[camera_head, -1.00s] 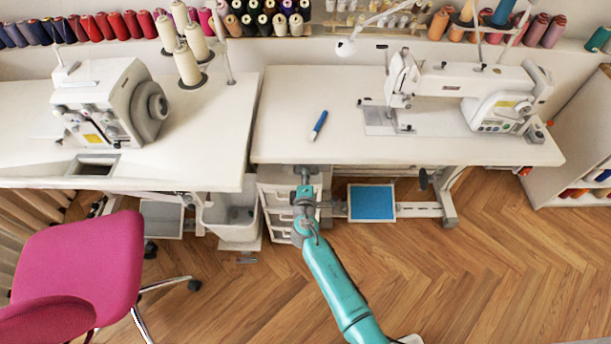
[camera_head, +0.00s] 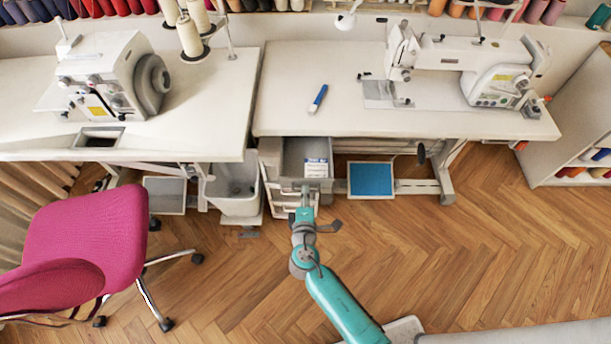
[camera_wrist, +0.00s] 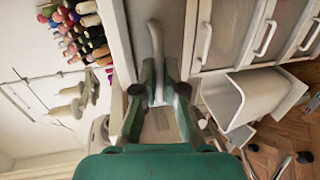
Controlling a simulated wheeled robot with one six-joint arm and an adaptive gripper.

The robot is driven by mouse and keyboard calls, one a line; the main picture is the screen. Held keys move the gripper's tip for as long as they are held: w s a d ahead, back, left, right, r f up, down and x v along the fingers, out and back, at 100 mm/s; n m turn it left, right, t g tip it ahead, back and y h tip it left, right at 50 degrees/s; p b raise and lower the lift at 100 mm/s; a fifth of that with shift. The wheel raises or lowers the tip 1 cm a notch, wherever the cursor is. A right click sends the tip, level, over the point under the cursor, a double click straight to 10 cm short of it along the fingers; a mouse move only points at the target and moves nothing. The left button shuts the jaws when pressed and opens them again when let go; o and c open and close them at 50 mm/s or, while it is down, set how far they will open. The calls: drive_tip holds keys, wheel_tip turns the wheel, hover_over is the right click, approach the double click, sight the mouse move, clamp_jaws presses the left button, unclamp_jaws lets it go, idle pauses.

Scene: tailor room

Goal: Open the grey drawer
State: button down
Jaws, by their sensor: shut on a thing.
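The grey drawer (camera_head: 293,158) is the top one of the drawer unit under the right-hand table. It is pulled out towards me, and its inside shows from above. A small white and blue packet (camera_head: 316,168) lies in it. My gripper (camera_head: 306,190) is at the drawer's front, shut on its handle. In the wrist view the handle (camera_wrist: 156,45) is a pale curved bar that runs down between the fingers of my gripper (camera_wrist: 158,95). The fingers hide part of the handle.
Lower drawers with white handles (camera_wrist: 265,38) are shut. A grey bin (camera_head: 232,188) stands left of the unit, and a pink chair (camera_head: 85,235) further left. A blue pedal (camera_head: 371,180) is to the right. The table (camera_head: 280,110) overhangs the unit.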

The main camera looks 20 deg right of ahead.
drive_tip(key=shift+f+v, duration=0.25)
drive_tip(key=shift+v, duration=0.95)
drive_tip(key=shift+f+v, duration=0.25)
drive_tip(key=shift+v, duration=0.95)
drive_tip(key=c, duration=1.2)
unclamp_jaws()
drive_tip(key=shift+c, duration=0.2)
drive_tip(key=shift+s+a, duration=0.1)
drive_tip(key=v, duration=1.2)
